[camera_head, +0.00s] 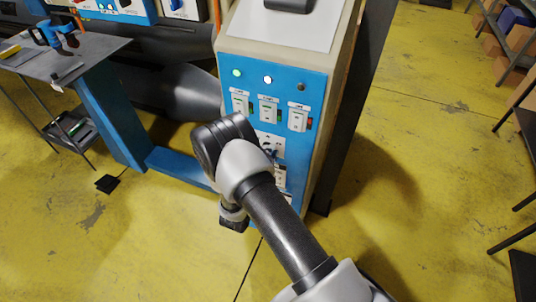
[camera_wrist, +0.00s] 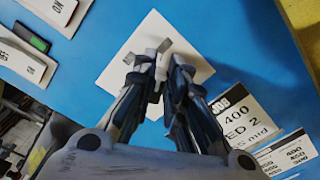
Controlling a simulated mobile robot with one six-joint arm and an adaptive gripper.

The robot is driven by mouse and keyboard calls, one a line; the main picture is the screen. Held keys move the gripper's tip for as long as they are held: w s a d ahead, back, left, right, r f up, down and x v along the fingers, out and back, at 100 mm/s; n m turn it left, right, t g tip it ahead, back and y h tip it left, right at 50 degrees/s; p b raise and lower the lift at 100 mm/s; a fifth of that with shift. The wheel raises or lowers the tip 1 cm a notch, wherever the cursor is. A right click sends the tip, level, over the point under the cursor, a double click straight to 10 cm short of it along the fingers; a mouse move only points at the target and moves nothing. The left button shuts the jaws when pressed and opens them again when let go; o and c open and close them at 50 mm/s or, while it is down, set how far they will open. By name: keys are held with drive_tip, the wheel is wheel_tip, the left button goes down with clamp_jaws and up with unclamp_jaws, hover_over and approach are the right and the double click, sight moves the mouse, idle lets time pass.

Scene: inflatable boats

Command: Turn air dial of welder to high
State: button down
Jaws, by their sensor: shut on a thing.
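The welder is a tall beige cabinet with a blue front panel (camera_head: 313,84), standing in the middle of the head view. My arm reaches across the panel's lower part and hides my gripper there. In the wrist view my gripper (camera_wrist: 160,62) is at the blue panel, its two fingers close together over a tilted white plate (camera_wrist: 112,76). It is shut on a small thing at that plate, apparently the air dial. The fingers cover most of the dial, so its setting cannot be read. Printed labels (camera_wrist: 245,118) with 400 lie to the right of the fingers.
Above my wrist, the panel carries a green lamp (camera_head: 237,73), a white lamp (camera_head: 268,79) and switches (camera_head: 268,110). A grey-topped table (camera_head: 92,57) with a blue leg stands at left. Shelving (camera_head: 508,45) stands at far right. Yellow floor is clear between welder and shelving.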

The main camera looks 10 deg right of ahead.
drive_tip(key=c, duration=1.6)
unclamp_jaws()
drive_tip(key=shift+a, duration=0.1)
drive_tip(key=v, duration=1.2)
